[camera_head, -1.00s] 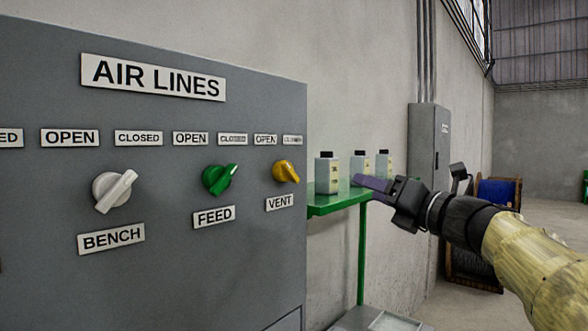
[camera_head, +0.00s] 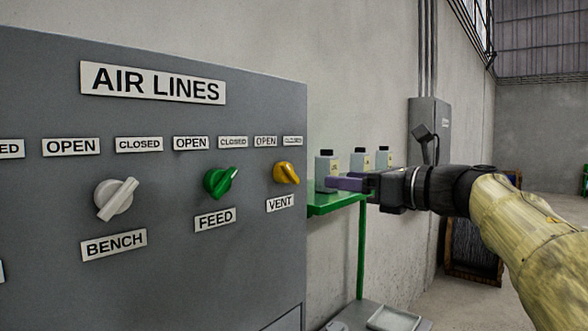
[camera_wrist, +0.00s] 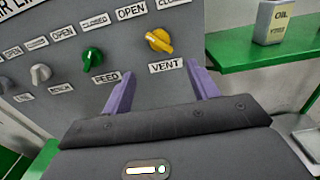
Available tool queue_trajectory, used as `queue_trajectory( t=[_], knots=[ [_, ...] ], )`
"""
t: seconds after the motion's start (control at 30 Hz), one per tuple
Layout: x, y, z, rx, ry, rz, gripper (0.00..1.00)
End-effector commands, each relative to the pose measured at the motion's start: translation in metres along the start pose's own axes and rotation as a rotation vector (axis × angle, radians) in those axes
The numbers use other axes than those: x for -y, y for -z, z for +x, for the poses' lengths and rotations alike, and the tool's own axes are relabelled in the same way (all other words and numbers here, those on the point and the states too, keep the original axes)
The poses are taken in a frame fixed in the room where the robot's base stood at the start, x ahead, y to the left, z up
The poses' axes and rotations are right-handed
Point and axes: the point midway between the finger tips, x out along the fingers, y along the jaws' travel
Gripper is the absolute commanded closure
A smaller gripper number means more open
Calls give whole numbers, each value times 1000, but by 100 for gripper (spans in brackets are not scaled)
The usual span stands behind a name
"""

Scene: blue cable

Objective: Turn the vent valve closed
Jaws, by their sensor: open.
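The yellow vent valve (camera_head: 286,173) is a round knob with a raised grip on the grey panel, above the VENT label (camera_head: 280,203). OPEN and CLOSED labels sit above it. In the wrist view the knob (camera_wrist: 158,40) shows its grip slanted from upper left to lower right. My gripper (camera_head: 335,184) is to the right of the panel's edge, apart from the knob. In the wrist view its two purple fingers (camera_wrist: 164,76) are spread with nothing between them, and the knob appears beyond the gap.
The green feed valve (camera_head: 220,181) and white bench valve (camera_head: 115,198) are to the left on the same panel. A green shelf (camera_head: 338,204) with several oil bottles (camera_head: 359,160) stands right of the panel, close behind my gripper. A grey wall box (camera_head: 429,122) is farther back.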

Motion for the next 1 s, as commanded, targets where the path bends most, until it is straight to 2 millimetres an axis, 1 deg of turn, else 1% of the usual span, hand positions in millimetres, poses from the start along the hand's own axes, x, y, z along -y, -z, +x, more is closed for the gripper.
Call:
queue_trajectory(
  t=[0.03,0.1,0.6,0.7,0.8,1.0],
  knots=[
    [-1,-3,10,-1,-4,2,40],
    [-1,-4,23,-1,-4,3,40],
    [-2,-4,110,-1,-5,2,40],
    [-1,-3,123,0,-4,1,40],
    [-1,-2,130,0,-3,1,40],
    [-1,0,133,0,-1,0,40]
  ],
)
